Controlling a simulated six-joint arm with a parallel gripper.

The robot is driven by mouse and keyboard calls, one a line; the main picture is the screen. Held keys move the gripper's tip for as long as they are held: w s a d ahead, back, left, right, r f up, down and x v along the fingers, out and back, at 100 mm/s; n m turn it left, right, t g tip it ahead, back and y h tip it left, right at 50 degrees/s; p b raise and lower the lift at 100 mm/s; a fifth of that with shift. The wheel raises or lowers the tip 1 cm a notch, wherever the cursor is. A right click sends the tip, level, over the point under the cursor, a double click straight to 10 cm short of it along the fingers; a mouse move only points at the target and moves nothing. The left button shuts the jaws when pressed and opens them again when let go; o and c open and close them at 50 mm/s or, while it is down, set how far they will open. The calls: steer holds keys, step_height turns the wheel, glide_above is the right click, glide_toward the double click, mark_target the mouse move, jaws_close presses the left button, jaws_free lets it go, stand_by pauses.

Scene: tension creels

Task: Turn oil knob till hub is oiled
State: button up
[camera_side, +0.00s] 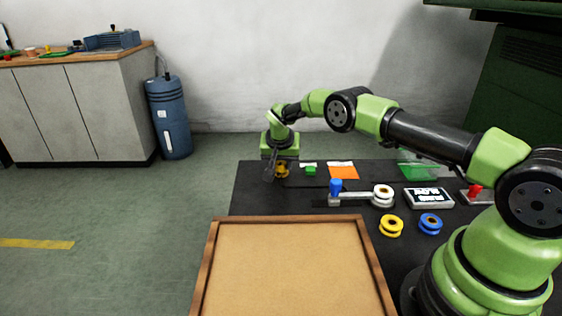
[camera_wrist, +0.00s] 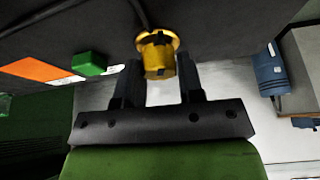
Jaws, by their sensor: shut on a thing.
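A gold knob (camera_wrist: 157,48) with a flange and notched end stands at the dark table in the wrist view. It also shows small and yellow at the table's far left in the side view (camera_side: 283,169). My gripper (camera_wrist: 160,72) has one dark finger on each side of the knob and is shut on it. In the side view my gripper (camera_side: 275,172) points down there, partly covering the knob. A white spool (camera_side: 383,190) sits on a metal arm with a blue piece (camera_side: 336,187) at its left end. I cannot tell which part is the hub or whether oil is on it.
A green block (camera_side: 311,170) and an orange sheet (camera_side: 343,171) lie right of the knob. A yellow spool (camera_side: 391,225), a blue spool (camera_side: 430,223), a display box (camera_side: 428,198) and a red-topped device (camera_side: 474,192) stand nearer. An empty wood-rimmed tray (camera_side: 211,262) is in front.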

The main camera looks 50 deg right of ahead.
steer(key=o, duration=0.9)
steer(key=v, duration=1)
steer(key=shift+f, duration=0.1)
